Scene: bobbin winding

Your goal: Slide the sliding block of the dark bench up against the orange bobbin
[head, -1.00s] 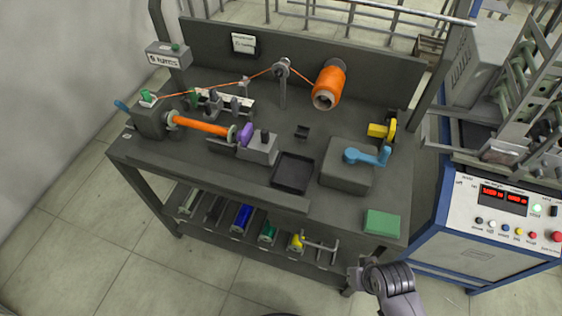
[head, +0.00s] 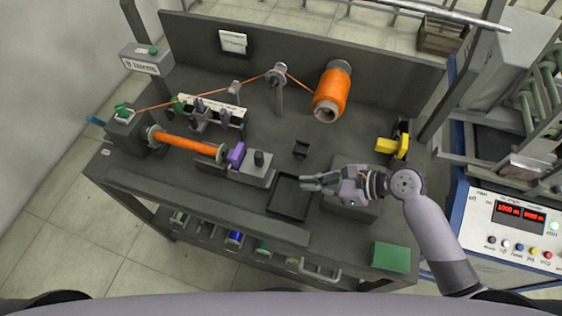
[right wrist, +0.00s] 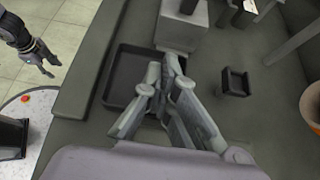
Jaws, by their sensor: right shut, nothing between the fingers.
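The orange bobbin (head: 188,145) lies across the left part of the dark bench (head: 120,180), between end flanges. The sliding block (head: 250,168) is grey, with a dark knob on top and a purple piece (head: 237,155) facing the bobbin's right flange. Purple piece and flange are very close; I cannot tell whether they touch. The sliding block also shows in the right wrist view (right wrist: 182,28). My right gripper (head: 304,182) is shut and empty, above the black tray, to the right of the block and apart from it. My left gripper (right wrist: 50,67) hangs open above the floor, outside the head view.
A black tray (head: 289,208) lies right of the block. A small dark holder (head: 301,150) stands behind it. An orange thread spool (head: 332,92), a yellow part (head: 392,146) and a green box (head: 391,257) are on the right. A control panel (head: 520,225) stands beyond the bench.

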